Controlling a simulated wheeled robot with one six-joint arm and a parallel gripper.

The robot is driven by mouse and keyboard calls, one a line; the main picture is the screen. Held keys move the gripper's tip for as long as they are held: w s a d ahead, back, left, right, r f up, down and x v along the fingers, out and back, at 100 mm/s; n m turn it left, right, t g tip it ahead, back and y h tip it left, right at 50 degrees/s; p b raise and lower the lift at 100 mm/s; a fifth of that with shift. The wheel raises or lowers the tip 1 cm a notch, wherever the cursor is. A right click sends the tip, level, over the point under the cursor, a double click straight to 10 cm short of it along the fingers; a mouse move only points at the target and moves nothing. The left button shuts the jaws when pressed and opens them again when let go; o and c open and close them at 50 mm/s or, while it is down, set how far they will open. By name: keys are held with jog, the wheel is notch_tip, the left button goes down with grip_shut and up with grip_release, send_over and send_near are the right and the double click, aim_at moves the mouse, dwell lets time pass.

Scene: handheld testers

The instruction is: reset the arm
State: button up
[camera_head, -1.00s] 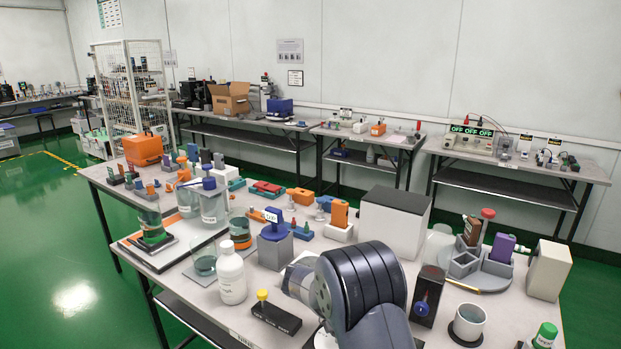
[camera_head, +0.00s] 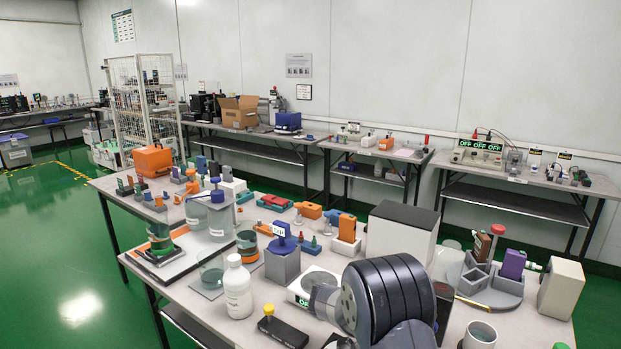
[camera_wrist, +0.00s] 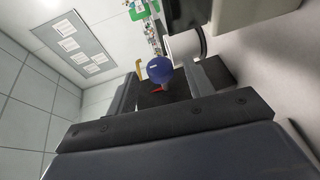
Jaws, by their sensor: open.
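My arm's dark ribbed joint reaches over the front of the near table (camera_head: 205,310) in the head view, and my gripper is hidden there. In the wrist view my gripper (camera_wrist: 163,88) is open, with a dark finger on each side. A round blue knob (camera_wrist: 159,70) on a dark block shows between the fingers. I cannot tell whether the fingers touch it. In the head view a black box (camera_head: 444,300) stands just right of my arm, mostly covered by it.
A white bottle (camera_head: 238,292), a grey block with a blue top (camera_head: 283,265) and a black holder with a yellow cap (camera_head: 283,332) stand left of my arm. A large white box (camera_head: 402,235) stands behind it. A grey round rack (camera_head: 490,285) and a white cup (camera_head: 480,335) are to the right.

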jog(key=v, duration=1)
jog(key=x, duration=1)
jog(key=shift+d, duration=0.25)
jog(key=m+t+y, duration=0.1)
jog(key=y, duration=0.1)
jog(key=d+t+y, duration=0.1)
jog(key=y, duration=0.2)
jog(key=r+m+t+y, duration=0.1)
jog(key=t+y, duration=0.1)
jog(key=y, duration=0.1)
jog(key=shift+s+d+r+m, duration=0.1)
jog(key=shift+s+d+m, duration=0.05)
jog(key=shift+s+m, duration=0.2)
jog(key=y, duration=0.1)
jog(key=t+y, duration=0.2)
jog(key=shift+s+d+m+y, duration=0.2)
jog(key=shift+d+m+y, duration=0.1)
jog(key=shift+m+y, duration=0.1)
jog(key=shift+s+d+m+t+y+b, duration=0.1)
jog(key=shift+m+t+y+b, duration=0.1)
jog(key=shift+t+y+b, duration=0.45)
jog(key=shift+s+d+m+t+y+b, duration=0.15)
jog(key=shift+t+y+b, duration=0.2)
jog(key=shift+y+b, duration=0.5)
jog(key=shift+w, duration=0.1)
jog(key=shift+v, duration=1.2)
